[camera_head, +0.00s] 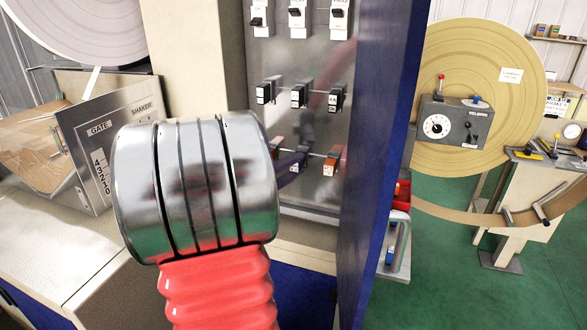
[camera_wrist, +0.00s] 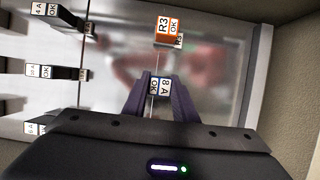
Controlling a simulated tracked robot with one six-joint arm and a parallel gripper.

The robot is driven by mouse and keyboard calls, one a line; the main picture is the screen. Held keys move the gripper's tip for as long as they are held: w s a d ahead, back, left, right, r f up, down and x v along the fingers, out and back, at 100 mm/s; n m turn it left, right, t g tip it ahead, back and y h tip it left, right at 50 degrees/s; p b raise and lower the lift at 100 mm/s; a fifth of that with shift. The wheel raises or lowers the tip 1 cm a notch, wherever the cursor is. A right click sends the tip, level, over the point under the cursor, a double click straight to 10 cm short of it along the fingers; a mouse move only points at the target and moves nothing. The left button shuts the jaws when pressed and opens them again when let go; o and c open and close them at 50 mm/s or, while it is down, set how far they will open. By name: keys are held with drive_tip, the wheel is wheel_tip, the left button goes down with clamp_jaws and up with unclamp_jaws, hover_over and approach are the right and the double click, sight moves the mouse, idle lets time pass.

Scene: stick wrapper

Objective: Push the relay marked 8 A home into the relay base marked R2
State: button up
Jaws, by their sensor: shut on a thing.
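The relay marked 8 A (camera_wrist: 160,86) is between the purple fingers of my gripper (camera_wrist: 161,82), and its label also reads OK. My gripper is shut on it, in front of the metal back panel. In the head view my gripper (camera_head: 294,158) is at the middle of the lower row, partly behind my arm. The relay base marked R2 is hidden behind the relay and fingers, so I cannot tell how deep the relay sits.
The orange R3 unit (camera_wrist: 167,28) is close beside the held relay; it also shows in the head view (camera_head: 330,165). A row of black relays (camera_head: 299,96) is above. The open blue door (camera_head: 375,150) bounds the right side.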

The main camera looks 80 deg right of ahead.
drive_tip(key=shift+d, duration=0.55)
drive_tip(key=o, duration=1.1)
drive_tip(key=shift+a, duration=0.15)
drive_tip(key=v, duration=1.1)
drive_tip(key=shift+w+a, duration=0.15)
drive_tip(key=shift+a, duration=0.2)
drive_tip(key=shift+f, duration=0.1)
